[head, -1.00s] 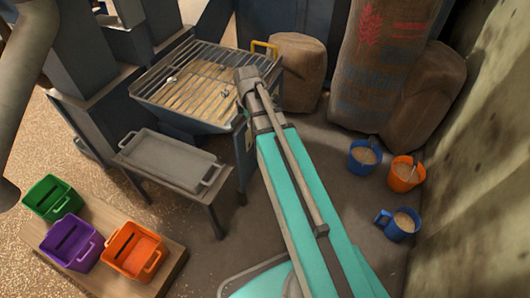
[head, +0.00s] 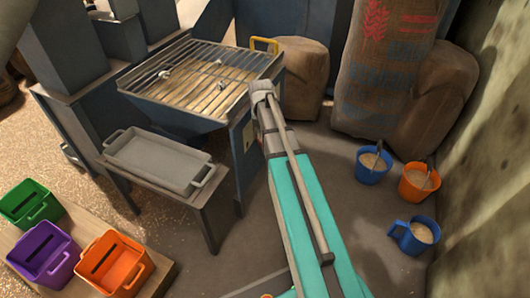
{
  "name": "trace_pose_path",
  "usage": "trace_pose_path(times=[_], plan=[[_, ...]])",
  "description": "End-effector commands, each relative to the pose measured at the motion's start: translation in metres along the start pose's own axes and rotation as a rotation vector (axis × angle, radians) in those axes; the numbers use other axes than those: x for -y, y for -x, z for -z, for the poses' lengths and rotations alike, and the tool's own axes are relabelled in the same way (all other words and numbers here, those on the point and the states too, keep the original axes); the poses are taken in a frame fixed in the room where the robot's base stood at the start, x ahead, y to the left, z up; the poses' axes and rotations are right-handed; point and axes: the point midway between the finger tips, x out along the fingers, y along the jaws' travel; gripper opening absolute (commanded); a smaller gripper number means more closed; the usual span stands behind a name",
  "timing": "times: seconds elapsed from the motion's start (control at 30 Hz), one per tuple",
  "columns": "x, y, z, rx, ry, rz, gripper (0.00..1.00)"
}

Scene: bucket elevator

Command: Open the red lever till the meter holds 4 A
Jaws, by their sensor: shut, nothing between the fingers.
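No red lever and no meter can be made out in the head view. A small pale plate (head: 248,135) with a dark mark is on the side of the blue hopper (head: 190,122), too small to read. My teal and grey arm reaches up from the bottom, and its grey upper end appears in front of the hopper's right corner. My gripper's fingers cannot be made out.
The hopper has a slatted grate and a yellow handle (head: 265,44). A grey tray (head: 158,160) sits on a bench before it. Green (head: 30,205), purple (head: 42,255) and orange (head: 112,265) bins stand lower left. Sacks (head: 390,70), filled blue cups (head: 372,165) and an orange cup (head: 418,183) stand right.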

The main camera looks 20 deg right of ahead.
Motion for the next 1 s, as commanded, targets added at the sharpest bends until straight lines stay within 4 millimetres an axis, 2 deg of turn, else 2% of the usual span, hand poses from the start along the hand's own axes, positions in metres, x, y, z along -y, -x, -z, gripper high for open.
trace_pose_path(times=[0.07,0.67,1.0], plan=[[0.000,-0.005,-0.003,-0.001,0.020,0.000,0.00],[0.000,-0.008,-0.003,-0.001,0.032,0.000,0.00],[0.000,-0.028,-0.003,-0.001,0.031,0.000,0.00]])
